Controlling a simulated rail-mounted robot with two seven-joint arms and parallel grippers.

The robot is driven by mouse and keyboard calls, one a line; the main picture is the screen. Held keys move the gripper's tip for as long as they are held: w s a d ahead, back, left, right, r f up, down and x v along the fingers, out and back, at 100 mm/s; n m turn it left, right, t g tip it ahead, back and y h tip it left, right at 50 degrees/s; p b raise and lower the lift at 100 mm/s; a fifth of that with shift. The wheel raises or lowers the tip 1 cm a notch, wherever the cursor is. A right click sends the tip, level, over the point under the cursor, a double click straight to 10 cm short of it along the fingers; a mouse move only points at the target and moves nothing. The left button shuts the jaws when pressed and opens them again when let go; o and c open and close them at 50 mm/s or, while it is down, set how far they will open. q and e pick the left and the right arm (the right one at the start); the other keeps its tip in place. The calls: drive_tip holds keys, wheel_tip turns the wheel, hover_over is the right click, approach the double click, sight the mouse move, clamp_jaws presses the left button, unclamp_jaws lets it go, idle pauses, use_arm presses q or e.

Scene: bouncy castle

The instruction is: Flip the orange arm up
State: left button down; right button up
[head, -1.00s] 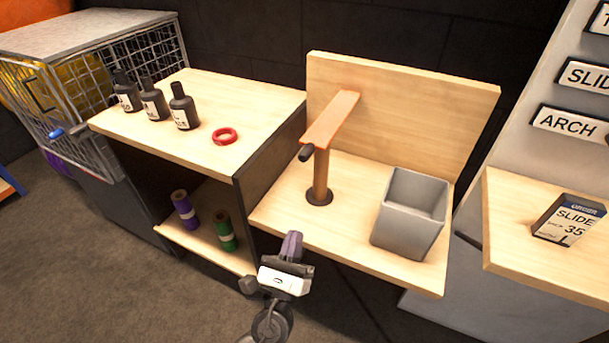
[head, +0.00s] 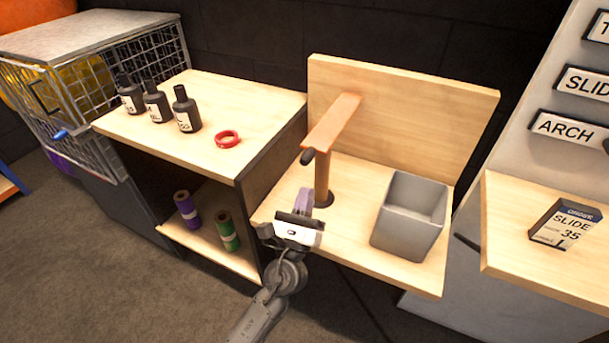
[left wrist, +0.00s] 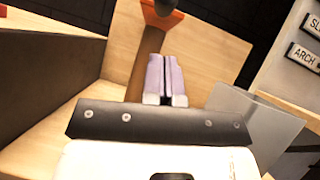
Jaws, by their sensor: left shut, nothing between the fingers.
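The orange arm (head: 334,122) lies as a sloping bar on top of an upright orange-brown post (head: 321,178) on a wooden shelf. Its near end has a dark tip (head: 307,156). In the left wrist view the orange end (left wrist: 160,15) shows at the top, above the post (left wrist: 143,65). My left gripper (head: 305,192) is shut and empty, with purple-grey fingers. It is just in front of the post and below the arm's near end; whether it touches the post I cannot tell. In the left wrist view its fingers (left wrist: 165,75) are together. My right gripper is not in view.
A grey open bin (head: 408,215) stands right of the post. A wooden back panel (head: 420,110) rises behind. The left cabinet holds dark bottles (head: 157,102) and a red ring (head: 227,139) on top, and purple and green rolls (head: 228,230) below. A slide box (head: 566,224) sits far right.

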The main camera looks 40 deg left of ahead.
use_arm(q)
drive_tip(key=shift+w+a+r+p, duration=0.2)
drive_tip(key=shift+r+p, duration=0.15)
drive_tip(key=shift+r, duration=0.35)
drive_tip(key=shift+w+a+r+p, duration=0.15)
drive_tip(key=shift+r+p, duration=0.15)
drive_tip(key=shift+r, duration=0.35)
drive_tip(key=shift+w+a+r+p, duration=0.1)
drive_tip(key=shift+a+r+p, duration=0.2)
drive_tip(key=shift+r, duration=0.4)
drive_tip(key=shift+d, duration=0.1)
